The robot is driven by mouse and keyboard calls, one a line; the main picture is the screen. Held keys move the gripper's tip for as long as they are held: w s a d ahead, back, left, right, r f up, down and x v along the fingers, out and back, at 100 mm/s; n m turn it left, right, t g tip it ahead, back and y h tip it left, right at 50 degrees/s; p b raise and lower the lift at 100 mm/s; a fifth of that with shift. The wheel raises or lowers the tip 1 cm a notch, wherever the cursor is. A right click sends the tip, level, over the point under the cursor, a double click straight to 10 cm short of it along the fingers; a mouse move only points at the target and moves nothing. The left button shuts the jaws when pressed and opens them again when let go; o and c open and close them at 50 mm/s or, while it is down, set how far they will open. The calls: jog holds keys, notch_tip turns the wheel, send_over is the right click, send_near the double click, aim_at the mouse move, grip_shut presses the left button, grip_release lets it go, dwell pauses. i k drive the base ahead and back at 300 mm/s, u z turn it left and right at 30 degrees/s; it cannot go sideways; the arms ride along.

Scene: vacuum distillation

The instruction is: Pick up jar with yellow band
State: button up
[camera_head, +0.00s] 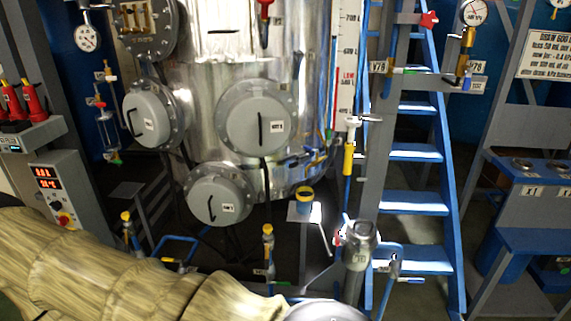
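The jar with the yellow band (304,197) stands upright on a small grey shelf (298,215), in front of the lower right of the large metal vessel. It is small in the picture, with a yellow ring near its top and a darker body below. My arm, in a tan sleeve, comes in from the lower left and ends at a grey rounded part at the bottom edge. My gripper's fingers do not show, so I cannot see whether they are open or shut. Nothing touches the jar.
The shiny vessel (315,100) with round grey hatches fills the middle. Blue stairs (415,152) and a grey post stand right of the jar. A grey cylindrical fitting (360,247) and yellow-topped valves (268,240) rise in front. A control box (55,190) is at left.

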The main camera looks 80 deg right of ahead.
aim_at(305, 194)
jog(key=i, duration=1.2)
jog(key=z, duration=1.5)
